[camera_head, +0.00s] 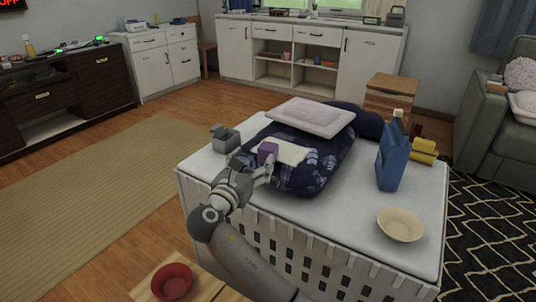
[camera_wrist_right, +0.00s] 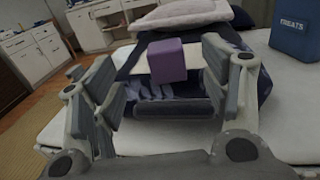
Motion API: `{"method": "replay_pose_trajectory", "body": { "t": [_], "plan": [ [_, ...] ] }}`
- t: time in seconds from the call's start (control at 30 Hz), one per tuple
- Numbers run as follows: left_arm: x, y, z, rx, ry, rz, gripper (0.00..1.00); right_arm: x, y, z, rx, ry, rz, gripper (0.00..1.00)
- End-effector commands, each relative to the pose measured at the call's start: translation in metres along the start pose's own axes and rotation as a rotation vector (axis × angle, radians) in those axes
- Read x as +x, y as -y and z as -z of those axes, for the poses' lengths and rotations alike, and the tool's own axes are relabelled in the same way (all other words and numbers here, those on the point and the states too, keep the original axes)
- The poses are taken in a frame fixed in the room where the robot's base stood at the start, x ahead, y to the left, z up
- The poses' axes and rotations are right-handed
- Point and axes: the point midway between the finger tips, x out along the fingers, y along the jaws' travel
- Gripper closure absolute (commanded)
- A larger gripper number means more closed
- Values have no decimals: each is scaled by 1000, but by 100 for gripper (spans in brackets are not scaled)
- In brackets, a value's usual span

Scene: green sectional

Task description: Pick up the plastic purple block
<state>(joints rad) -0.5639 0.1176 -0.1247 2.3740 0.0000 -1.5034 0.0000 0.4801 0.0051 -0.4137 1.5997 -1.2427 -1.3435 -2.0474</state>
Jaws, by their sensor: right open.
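The purple block (camera_head: 268,152) rests on a white patch on top of the dark blue patterned cushion (camera_head: 318,172). In the right wrist view the purple block (camera_wrist_right: 167,60) shows ahead, between the spread fingers and beyond them. My right gripper (camera_head: 258,170) is open and empty, close to the near side of the block. It also shows in the right wrist view (camera_wrist_right: 160,85), with a finger on each side. I see no contact between the fingers and the block. My left gripper is not in view.
The cushion lies on a white slatted crate-like table (camera_head: 380,208). A pale pillow (camera_head: 312,116) lies behind the block. A red bowl (camera_head: 172,281) is in front.

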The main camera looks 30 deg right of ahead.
Motion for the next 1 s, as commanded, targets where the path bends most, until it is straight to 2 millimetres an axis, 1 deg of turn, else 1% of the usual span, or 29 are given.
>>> {"method": "replay_pose_trajectory", "body": {
  "t": [0.03,0.13,0.2,0.37,0.47,0.6,0.7,0.83,1.0],
  "plan": [
    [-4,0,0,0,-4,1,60,8,0,0,-4,4,3,30],
    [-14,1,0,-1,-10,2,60,25,1,1,-2,3,4,30],
    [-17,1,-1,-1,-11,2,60,35,1,2,-3,3,3,30],
    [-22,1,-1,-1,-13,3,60,49,1,2,0,0,1,30],
    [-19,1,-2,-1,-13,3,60,57,2,5,-1,0,3,30],
    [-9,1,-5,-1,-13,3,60,78,5,12,0,0,3,30],
    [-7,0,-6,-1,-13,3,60,92,4,10,0,1,2,30],
    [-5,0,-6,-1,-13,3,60,101,4,10,1,-1,0,30],
    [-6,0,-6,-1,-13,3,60,102,4,9,1,-1,0,30]
  ]
}}
